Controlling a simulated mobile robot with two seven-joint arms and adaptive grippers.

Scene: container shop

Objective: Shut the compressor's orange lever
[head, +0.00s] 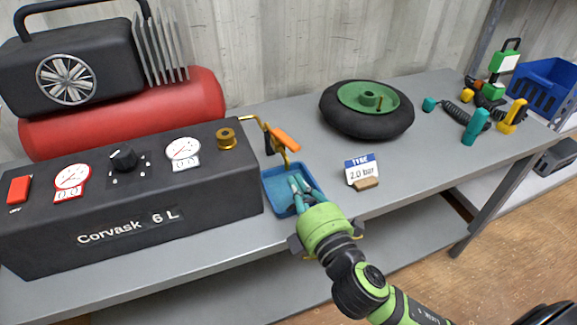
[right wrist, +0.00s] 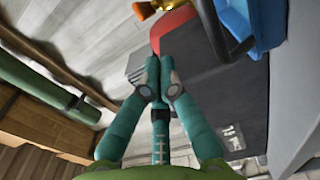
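The black compressor (head: 140,215) with a red tank (head: 125,110) stands at the left of the bench. From its right end a brass pipe (head: 250,119) leads to a valve bearing the orange lever (head: 286,138), which slants down to the right. My right gripper (head: 297,183) is over the blue tray, below and slightly right of the lever and apart from it. In the right wrist view, its teal fingers (right wrist: 160,65) are together with nothing seen between them. A yellow and orange part (right wrist: 145,8) is cut by the top edge there. My left gripper is out of view.
The small blue tray (head: 275,198) sits beside the compressor's right end. Teal and yellow fittings (head: 475,127) lie farther right. Bare bench shows between them.

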